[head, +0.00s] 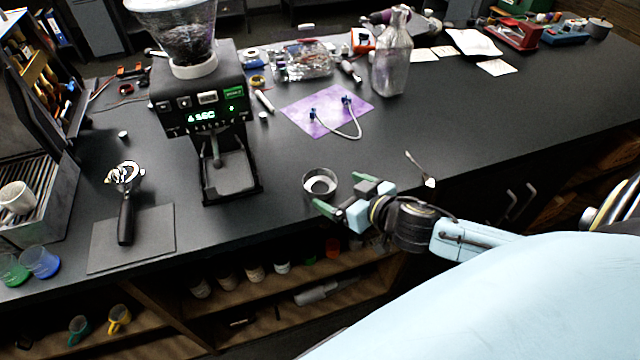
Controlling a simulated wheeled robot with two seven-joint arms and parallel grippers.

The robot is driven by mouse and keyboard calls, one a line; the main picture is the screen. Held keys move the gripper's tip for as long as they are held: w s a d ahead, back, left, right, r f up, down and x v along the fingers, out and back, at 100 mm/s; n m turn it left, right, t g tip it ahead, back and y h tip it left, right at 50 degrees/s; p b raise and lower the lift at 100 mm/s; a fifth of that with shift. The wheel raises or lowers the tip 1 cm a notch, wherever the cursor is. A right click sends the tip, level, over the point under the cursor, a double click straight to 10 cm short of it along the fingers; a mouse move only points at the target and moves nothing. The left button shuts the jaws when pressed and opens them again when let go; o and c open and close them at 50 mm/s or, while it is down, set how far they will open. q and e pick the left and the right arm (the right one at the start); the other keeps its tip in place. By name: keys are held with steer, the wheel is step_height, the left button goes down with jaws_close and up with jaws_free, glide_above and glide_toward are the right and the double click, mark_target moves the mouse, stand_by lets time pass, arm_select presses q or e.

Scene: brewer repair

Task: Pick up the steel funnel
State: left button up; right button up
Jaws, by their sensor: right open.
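The steel funnel (320,192) is a short, round, open metal ring. It sits on the black counter near the front edge, right of the coffee grinder. My right gripper (341,194) is open just to the right of the funnel, with its green-tipped fingers pointing left towards it. The near finger reaches past the front of the funnel's right side in the picture; I cannot tell whether it touches. Nothing shows between the fingers. My left gripper is out of view.
The grinder (205,110) stands left of the funnel. A portafilter (126,215) lies on a grey mat (160,228) further left. A spoon (420,170) lies to the right, near the edge.

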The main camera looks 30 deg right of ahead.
mark_target(311, 178)
steer(key=shift+x, duration=4.25)
steer(key=shift+d, duration=0.1)
steer(key=c, duration=1.1)
